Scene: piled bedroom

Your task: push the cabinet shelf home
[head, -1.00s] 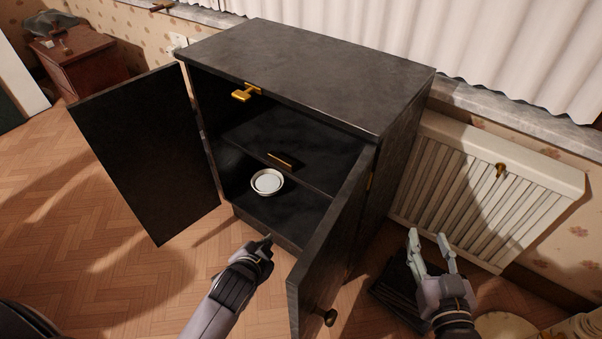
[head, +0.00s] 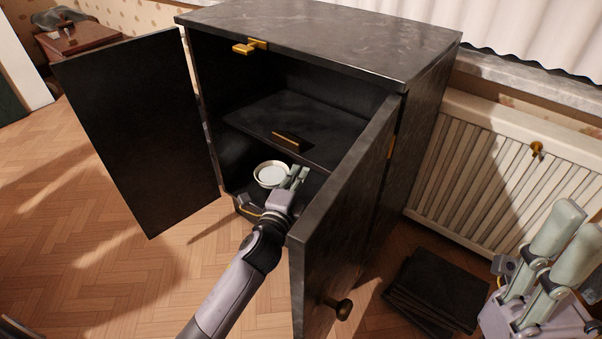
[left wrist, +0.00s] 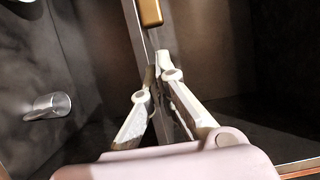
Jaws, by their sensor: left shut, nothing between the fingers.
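The black cabinet (head: 330,35) stands with both doors open. Inside, its dark shelf (head: 318,122) carries a brass handle (head: 291,142) on the front edge; the handle also shows at the top of the left wrist view (left wrist: 149,12). My left gripper (head: 300,174) is shut and empty, reaching between the doors to just below the shelf's front edge. In the left wrist view its fingertips (left wrist: 163,73) are together close to that edge; I cannot tell whether they touch it. My right gripper (head: 582,222) is open and empty at the far right, outside the cabinet.
A pale round dish (head: 270,174) sits on the cabinet floor beside my left gripper. The left door (head: 140,130) swings wide; the right door (head: 350,210) stands close to my left arm. Dark slabs (head: 434,290) lie on the floor before the radiator (head: 490,170).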

